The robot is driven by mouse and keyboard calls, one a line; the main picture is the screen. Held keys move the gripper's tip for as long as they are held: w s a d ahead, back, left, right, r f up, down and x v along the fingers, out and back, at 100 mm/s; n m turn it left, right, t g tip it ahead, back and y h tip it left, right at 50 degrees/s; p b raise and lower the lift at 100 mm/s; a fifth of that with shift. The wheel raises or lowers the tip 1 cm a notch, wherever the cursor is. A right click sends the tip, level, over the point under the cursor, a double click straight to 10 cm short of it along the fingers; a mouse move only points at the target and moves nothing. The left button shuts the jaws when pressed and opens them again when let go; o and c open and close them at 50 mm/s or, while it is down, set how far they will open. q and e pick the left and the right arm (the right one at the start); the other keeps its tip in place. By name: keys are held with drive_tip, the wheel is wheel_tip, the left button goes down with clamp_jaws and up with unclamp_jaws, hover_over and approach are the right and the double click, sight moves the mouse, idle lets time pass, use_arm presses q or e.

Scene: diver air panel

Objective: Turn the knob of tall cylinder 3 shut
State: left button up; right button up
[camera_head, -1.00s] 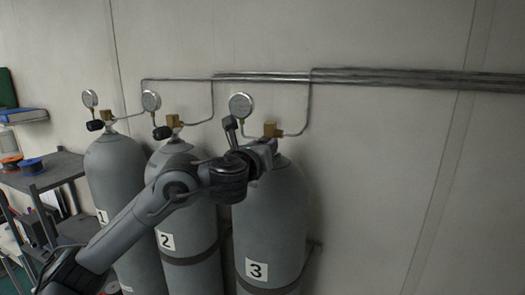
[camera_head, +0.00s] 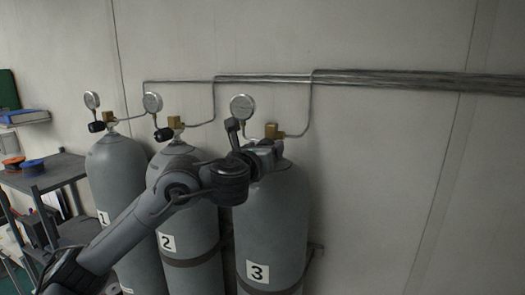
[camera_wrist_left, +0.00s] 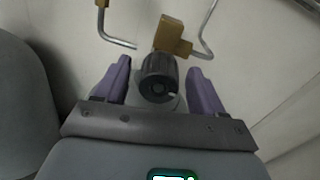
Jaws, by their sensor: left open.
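Tall cylinder 3 (camera_head: 270,220) is the grey cylinder at the right of the row, with a white label reading 3. Its brass valve (camera_head: 271,130) shows at the top; my left arm hides its knob in the head view. In the left wrist view the black ribbed knob (camera_wrist_left: 158,77) sits below the brass valve (camera_wrist_left: 172,35). My left gripper (camera_wrist_left: 160,82) is open, with one purple finger on each side of the knob and a visible gap to each. In the head view the left gripper (camera_head: 268,150) is at the cylinder's top. My right gripper is not in view.
Cylinders 1 (camera_head: 118,180) and 2 (camera_head: 180,225) stand to the left with black knobs. A round gauge (camera_head: 242,107) and thin pipes are close above the valve of cylinder 3. A shelf (camera_head: 50,172) stands at far left. The wall area at right is clear.

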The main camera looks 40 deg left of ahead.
use_arm(q)
drive_tip(key=shift+s+d, duration=0.3)
drive_tip(key=shift+s, duration=0.25)
drive_tip(key=p+v, duration=0.8)
drive_tip(key=v, duration=0.1)
drive_tip(key=shift+s, duration=0.3)
